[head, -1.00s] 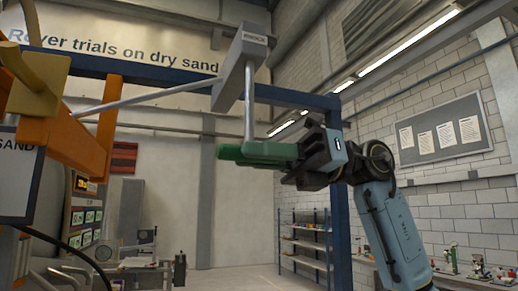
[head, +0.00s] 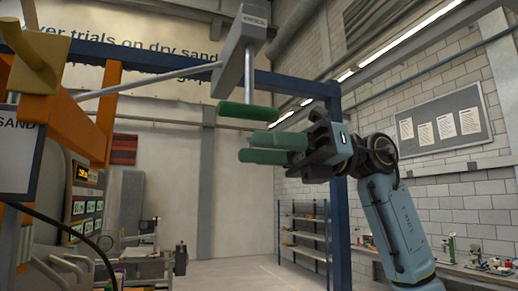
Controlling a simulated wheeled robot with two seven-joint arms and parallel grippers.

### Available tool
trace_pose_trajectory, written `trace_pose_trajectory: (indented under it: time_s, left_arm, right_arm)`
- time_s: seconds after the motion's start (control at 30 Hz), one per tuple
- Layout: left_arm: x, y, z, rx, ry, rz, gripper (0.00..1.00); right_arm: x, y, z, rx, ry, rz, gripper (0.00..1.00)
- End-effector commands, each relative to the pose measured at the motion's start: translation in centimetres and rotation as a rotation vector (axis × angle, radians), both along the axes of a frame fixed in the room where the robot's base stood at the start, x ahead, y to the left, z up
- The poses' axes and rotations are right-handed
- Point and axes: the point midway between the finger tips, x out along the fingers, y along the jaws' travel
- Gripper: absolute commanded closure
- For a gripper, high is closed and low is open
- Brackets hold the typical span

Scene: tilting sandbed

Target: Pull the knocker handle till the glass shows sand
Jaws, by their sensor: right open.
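The knocker handle (head: 248,110) is a green horizontal bar. It hangs from a short grey rod under the grey knocker box (head: 240,45), at the upper middle of the head view. My right gripper (head: 259,148) is just below the handle and slightly to its right. Its green fingers are apart and empty, and a gap shows between them and the handle. I cannot make out a glass with sand. My left gripper is not in view.
A sloping grey rod (head: 150,80) joins the knocker box to an orange frame (head: 60,120) at left. A panel marked SAND (head: 18,165) stands at the left edge. A blue post (head: 339,215) rises behind my right arm. Shelves (head: 303,232) stand farther back.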

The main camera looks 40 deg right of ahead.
Motion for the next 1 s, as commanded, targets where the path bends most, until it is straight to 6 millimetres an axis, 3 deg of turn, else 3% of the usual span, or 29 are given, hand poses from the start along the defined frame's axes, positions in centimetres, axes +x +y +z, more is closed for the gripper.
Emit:
trace_pose_trajectory:
  time_s: [0.5, 0.7, 1.0]
  left_arm:
    - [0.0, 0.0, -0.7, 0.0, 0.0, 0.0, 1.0]
    - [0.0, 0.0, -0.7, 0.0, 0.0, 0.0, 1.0]
    - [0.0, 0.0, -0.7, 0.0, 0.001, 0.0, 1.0]
  right_arm:
    - [-2.4, -10.2, 0.0, 0.002, 0.002, -0.001, 0.59]
    - [-2.9, -11.9, 0.0, 0.0, 0.0, 0.0, 0.59]
    - [-2.9, -12.1, 0.0, -0.001, 0.0, 0.001, 0.59]
